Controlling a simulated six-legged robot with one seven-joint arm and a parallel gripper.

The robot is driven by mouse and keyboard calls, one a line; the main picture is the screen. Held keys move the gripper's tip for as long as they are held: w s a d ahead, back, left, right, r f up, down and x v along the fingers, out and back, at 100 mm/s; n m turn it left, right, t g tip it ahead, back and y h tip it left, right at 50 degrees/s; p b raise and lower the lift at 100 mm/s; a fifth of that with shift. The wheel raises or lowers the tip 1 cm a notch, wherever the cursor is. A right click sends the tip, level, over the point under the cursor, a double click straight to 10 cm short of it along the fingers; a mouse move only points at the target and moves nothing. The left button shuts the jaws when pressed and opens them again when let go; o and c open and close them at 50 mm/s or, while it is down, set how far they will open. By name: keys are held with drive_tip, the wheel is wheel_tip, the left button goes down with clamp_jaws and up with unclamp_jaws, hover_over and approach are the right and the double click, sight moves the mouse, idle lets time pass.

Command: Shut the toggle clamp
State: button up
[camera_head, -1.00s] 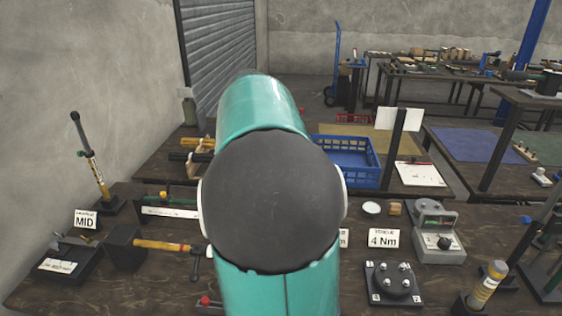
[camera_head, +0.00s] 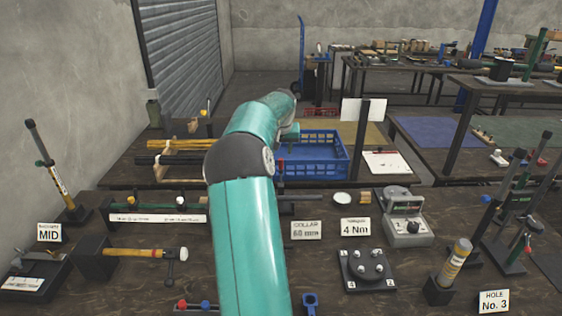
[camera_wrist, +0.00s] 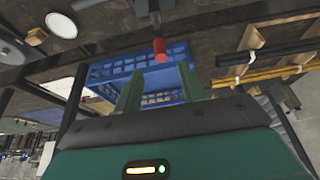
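My gripper (camera_wrist: 158,90) shows in the wrist view with two green fingers apart and nothing between them. In the head view my arm reaches over the bench, and a green part of the gripper (camera_head: 290,134) shows in front of the blue crate. A red-tipped handle (camera_wrist: 159,50) on a dark metal part sticks out at the top middle of the wrist view, beyond the fingertips and apart from them. It looks like the toggle clamp; its base is cut off by the frame edge.
A blue crate (camera_head: 342,162) stands behind the front bench. A hammer (camera_head: 150,253) lies left of my arm, and a long rail (camera_head: 160,217) lies behind it. A torque tester (camera_head: 403,222), a black plate with knobs (camera_head: 365,270) and upright tools (camera_head: 455,262) stand on the right.

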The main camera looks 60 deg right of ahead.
sight(281, 159)
drive_tip(key=x, duration=0.7)
drive_tip(key=shift+w+f, duration=0.1)
drive_tip(key=shift+f, duration=0.15)
clamp_jaws()
